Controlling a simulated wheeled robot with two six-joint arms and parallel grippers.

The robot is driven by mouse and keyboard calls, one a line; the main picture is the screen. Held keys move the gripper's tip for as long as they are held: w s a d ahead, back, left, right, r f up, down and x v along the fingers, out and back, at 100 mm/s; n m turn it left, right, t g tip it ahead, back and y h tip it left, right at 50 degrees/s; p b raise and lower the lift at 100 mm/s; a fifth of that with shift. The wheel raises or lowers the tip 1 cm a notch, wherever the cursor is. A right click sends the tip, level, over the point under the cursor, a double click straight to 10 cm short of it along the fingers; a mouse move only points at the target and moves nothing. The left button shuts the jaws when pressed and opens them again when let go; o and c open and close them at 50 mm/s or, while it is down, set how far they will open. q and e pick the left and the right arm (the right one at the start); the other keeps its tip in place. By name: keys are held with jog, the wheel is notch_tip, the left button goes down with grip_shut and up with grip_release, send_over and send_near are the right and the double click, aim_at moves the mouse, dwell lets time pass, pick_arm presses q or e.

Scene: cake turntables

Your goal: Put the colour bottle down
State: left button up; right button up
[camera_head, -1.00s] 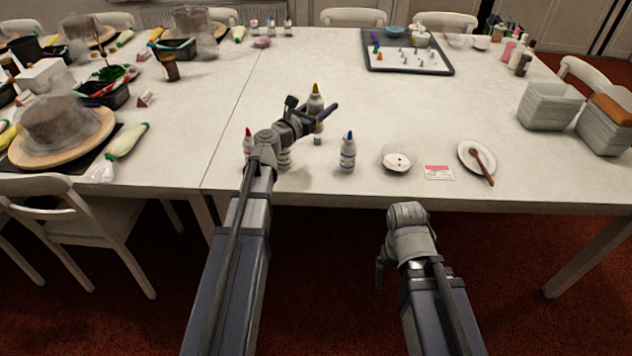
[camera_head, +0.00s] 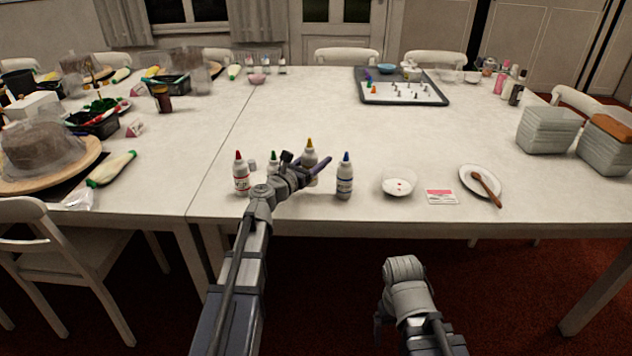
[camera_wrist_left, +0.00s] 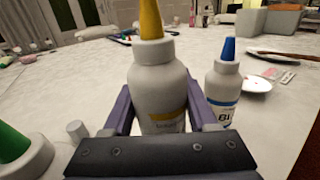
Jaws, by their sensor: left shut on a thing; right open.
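The colour bottle with a yellow cap (camera_head: 309,150) is white and upright, between the fingers of my left gripper (camera_head: 314,172). In the left wrist view the yellow-capped bottle (camera_wrist_left: 158,88) fills the middle, with a purple finger on each side, shut on it. Its base is hidden by the gripper, so I cannot tell whether it touches the table. A blue-capped bottle (camera_head: 345,178) stands just to its right. A red-capped bottle (camera_head: 240,174) and a partly hidden green-capped bottle (camera_head: 272,160) stand to its left. My right gripper (camera_head: 380,325) is low, in front of the table edge, and empty.
A small grey-white cap (camera_wrist_left: 77,130) lies near the held bottle. A white bowl (camera_head: 398,190), a pink-and-white card (camera_head: 441,196) and a plate (camera_head: 468,173) with a wooden spoon are to the right. The table (camera_head: 290,105) behind the bottles is clear.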

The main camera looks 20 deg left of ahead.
pick_arm(q)
jog(key=shift+f, duration=0.1)
notch_tip(320, 180, down, 4)
jog(key=b, duration=0.3)
jog(key=shift+b, duration=0.4)
jog(key=shift+r, duration=0.2)
jog(key=shift+f, duration=0.15)
jog(key=o, duration=0.8)
jog(key=shift+r+p, duration=0.25)
jog(key=shift+p, duration=0.05)
jog(key=v, duration=1.2)
